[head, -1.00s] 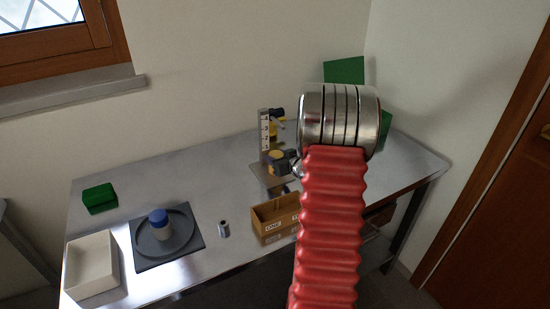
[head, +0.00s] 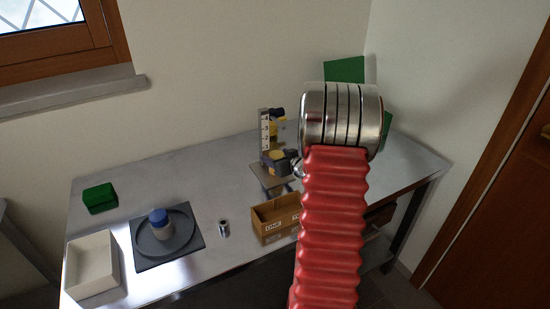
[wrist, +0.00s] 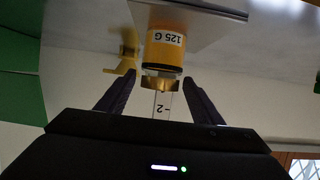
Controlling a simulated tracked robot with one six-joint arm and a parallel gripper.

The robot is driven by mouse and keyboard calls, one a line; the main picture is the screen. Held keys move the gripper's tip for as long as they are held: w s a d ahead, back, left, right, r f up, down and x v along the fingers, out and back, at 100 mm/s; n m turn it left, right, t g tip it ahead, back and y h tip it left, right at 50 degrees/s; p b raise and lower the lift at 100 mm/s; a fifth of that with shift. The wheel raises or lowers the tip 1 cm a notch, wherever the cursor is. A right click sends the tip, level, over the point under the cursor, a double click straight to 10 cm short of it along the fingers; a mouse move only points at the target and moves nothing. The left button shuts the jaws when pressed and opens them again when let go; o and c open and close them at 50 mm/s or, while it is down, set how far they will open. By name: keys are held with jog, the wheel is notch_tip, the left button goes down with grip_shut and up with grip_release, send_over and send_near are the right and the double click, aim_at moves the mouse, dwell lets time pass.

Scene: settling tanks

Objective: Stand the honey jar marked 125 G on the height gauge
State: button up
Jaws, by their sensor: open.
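The honey jar (wrist: 164,52), amber with a white 125 G label and a gold lid, appears upside down in the wrist view, its base against a grey plate (wrist: 205,12). My gripper (wrist: 158,79) is open, with one dark finger on each side below the lid in the picture; I cannot tell whether they touch it. In the head view the height gauge (head: 264,128), with a white numbered scale, stands at the back of the table. My arm partly hides the area beside it, where yellow and dark parts show.
A blue-lidded jar (head: 160,223) stands on a dark round-recessed tray (head: 146,261). A small metal cylinder (head: 223,228), an open cardboard box (head: 268,238), a white bin (head: 92,266) and a green box (head: 100,197) are on the table (head: 170,175).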

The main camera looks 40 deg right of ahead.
jog(key=v, duration=1.1)
jog(key=shift+s, duration=0.2)
jog(key=shift+r, duration=0.1)
jog(key=w+a+r+g+h, duration=0.1)
jog(key=a+r+g, duration=0.1)
jog(key=a+r, duration=0.45)
jog(key=w+a+r+g+h, duration=0.15)
jog(key=a+r, duration=0.25)
jog(key=a, duration=0.6)
jog(key=s+a+n+g+y, duration=0.1)
jog(key=s+a+y, duration=0.1)
jog(key=s+a, duration=0.3)
jog(key=s+a+n+g+y, duration=0.1)
jog(key=s+a, duration=0.5)
jog(key=a, duration=0.7)
jog(key=s+a+n+g+y, duration=0.1)
jog(key=s+a+g+y, duration=0.1)
jog(key=s+a, duration=0.4)
jog(key=a+y, duration=0.1)
jog(key=a, duration=0.2)
jog(key=shift+r+n+y, duration=0.15)
jog(key=shift+n+y, duration=0.15)
jog(key=shift+y, duration=0.05)
